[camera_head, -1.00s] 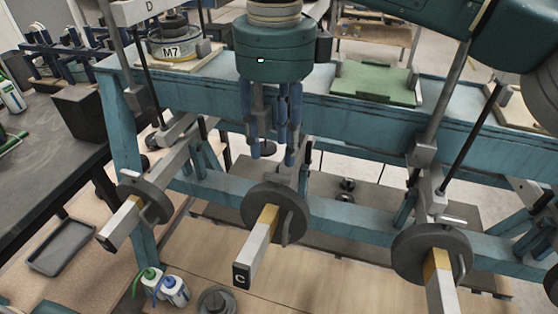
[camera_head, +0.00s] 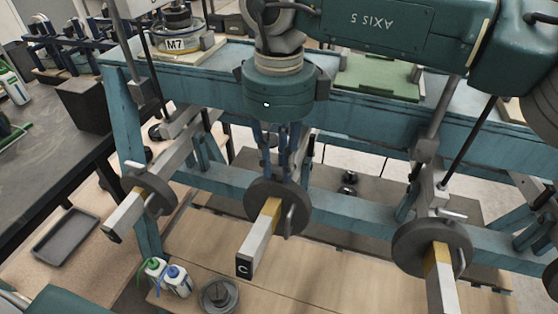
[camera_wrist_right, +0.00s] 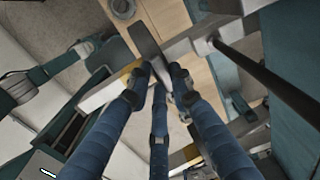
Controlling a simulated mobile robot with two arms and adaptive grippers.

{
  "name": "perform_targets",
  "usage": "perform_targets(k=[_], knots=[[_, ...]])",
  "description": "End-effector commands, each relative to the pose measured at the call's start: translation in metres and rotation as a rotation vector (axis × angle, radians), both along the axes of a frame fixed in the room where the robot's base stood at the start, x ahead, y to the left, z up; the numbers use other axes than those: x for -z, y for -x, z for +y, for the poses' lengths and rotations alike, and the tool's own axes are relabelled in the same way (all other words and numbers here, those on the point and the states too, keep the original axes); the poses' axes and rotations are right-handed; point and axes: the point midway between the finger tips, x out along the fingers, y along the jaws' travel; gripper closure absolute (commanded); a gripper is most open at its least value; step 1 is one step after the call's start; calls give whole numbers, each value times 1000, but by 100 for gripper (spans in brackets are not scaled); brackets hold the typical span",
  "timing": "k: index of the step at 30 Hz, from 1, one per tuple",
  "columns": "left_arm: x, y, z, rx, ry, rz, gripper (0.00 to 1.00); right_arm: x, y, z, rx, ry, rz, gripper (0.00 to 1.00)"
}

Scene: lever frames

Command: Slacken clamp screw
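Lever C, a grey bar with a yellow band (camera_head: 270,212) and a "C" end plate, points out from the blue frame. A dark round weight (camera_head: 260,192) sits around it. A small grey clamp handle (camera_head: 291,220) shows on the weight's near face at its right side. My right gripper (camera_head: 284,170), with blue fingers, hangs down just behind and above the weight. In the wrist view its fingers (camera_wrist_right: 163,72) are spread and I see nothing held between them. The dark weight (camera_wrist_right: 145,42) shows edge-on just beyond the tips. My left gripper is not in view.
Similar levers with weights stand to the left (camera_head: 153,190) and right (camera_head: 430,247). A slanted rod (camera_head: 470,145) stands right of my right gripper. The blue beam (camera_head: 200,75) runs behind. Bottles (camera_head: 178,279) and a round grey weight (camera_head: 219,294) sit below on the wooden board.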

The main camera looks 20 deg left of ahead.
Motion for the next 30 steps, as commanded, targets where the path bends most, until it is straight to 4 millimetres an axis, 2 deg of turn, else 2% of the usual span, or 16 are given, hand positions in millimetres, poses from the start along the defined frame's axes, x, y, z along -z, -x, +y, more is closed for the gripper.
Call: perform_targets(k=[8,14,30], knots=[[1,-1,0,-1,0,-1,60,0,0,0,-20,-4,1,100],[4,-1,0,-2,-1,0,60,1,0,-2,-99,-20,1,100],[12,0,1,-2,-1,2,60,1,-2,-7,-562,-119,-3,100]])
